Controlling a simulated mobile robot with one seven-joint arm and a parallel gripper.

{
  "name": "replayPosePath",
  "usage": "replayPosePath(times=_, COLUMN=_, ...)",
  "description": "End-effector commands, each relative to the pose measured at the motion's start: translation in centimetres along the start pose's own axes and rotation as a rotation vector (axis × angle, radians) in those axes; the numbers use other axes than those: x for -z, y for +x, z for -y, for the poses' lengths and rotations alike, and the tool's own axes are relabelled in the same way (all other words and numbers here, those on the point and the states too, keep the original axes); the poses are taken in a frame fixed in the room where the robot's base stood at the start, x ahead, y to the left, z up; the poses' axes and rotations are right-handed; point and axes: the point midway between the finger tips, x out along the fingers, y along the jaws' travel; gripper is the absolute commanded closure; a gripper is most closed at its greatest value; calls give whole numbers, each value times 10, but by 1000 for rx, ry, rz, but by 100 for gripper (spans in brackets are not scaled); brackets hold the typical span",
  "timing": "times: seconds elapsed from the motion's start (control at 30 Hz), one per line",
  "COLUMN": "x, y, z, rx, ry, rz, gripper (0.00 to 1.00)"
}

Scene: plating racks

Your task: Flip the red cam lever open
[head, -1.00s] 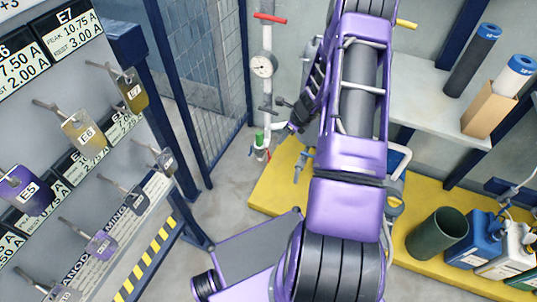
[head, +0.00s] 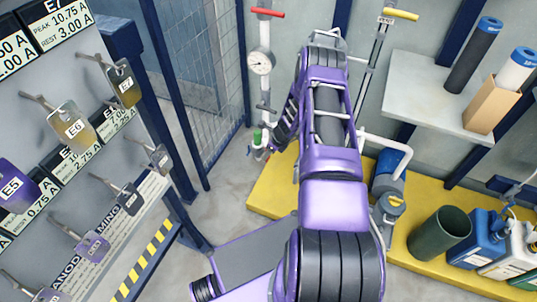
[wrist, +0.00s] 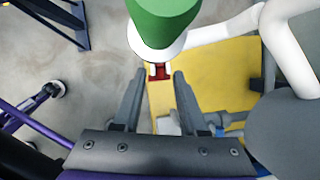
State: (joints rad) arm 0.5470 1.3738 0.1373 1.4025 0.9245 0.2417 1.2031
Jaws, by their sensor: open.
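A small red part (wrist: 160,72), which looks like the cam lever, shows in the wrist view just under a white collar and a green cylinder (wrist: 165,18). My gripper (wrist: 158,78) is open, with its two dark fingers to either side of and below the red part in the picture. Nothing is between the fingers near their base. I cannot tell whether the fingertips touch the red part. In the head view the green piece (head: 257,136) sits low on the white pipe, left of my arm. The red part is too small to make out there, and my fingers are not clearly visible.
A pressure gauge (head: 261,61) and a red valve handle (head: 268,13) are above on the pipe. White pipes (wrist: 290,30) crowd the wrist view's right. A mesh fence (head: 215,70) stands left. A yellow platform (head: 430,240) carries a dark green cylinder (head: 438,233) and jugs.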

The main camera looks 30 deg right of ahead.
Motion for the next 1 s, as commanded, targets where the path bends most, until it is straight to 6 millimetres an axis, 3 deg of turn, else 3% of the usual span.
replayPosePath(times=0.3, x=0, y=3, z=0, rx=0, ry=0, rz=0, gripper=58)
replayPosePath(times=0.53, x=0, y=3, z=0, rx=0, ry=0, rz=0, gripper=100)
replayPosePath(times=1.0, x=-1, y=2, z=0, rx=2, ry=-5, rz=-13, gripper=100)
